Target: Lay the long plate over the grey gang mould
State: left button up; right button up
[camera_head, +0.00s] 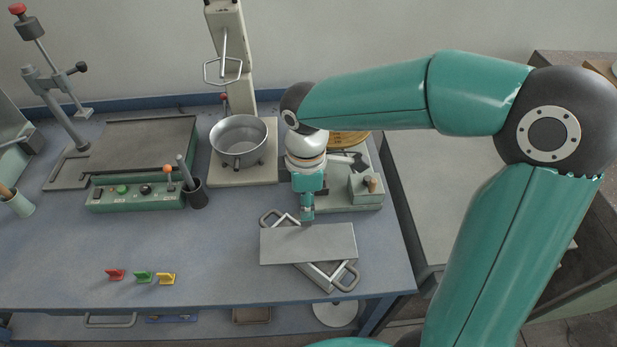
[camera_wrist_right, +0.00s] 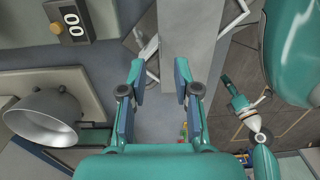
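The long plate (camera_head: 308,244) is flat and grey. It lies across the grey gang mould (camera_head: 325,275), which is set at an angle beneath it. The mould's looped handles stick out at the back left and front right; its middle is hidden. The plate also shows in the right wrist view (camera_wrist_right: 190,45). My right gripper (camera_head: 307,217) is at the plate's back edge. In the wrist view its fingers (camera_wrist_right: 160,80) are apart with nothing clasped between them. My left gripper (camera_wrist_right: 232,88) seems to show small in the wrist view, over the floor; its fingers are unclear.
A metal bowl (camera_head: 239,140) on a stand is behind and left of the plate. A scale (camera_head: 366,187) stands behind right. Red, green and yellow clips (camera_head: 143,277) lie at the front left. The bench between clips and plate is clear.

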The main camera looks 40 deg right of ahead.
notch_tip(320, 180, up, 7)
jog(key=shift+f, duration=0.2)
jog(key=shift+w, duration=0.1)
dwell(0.4)
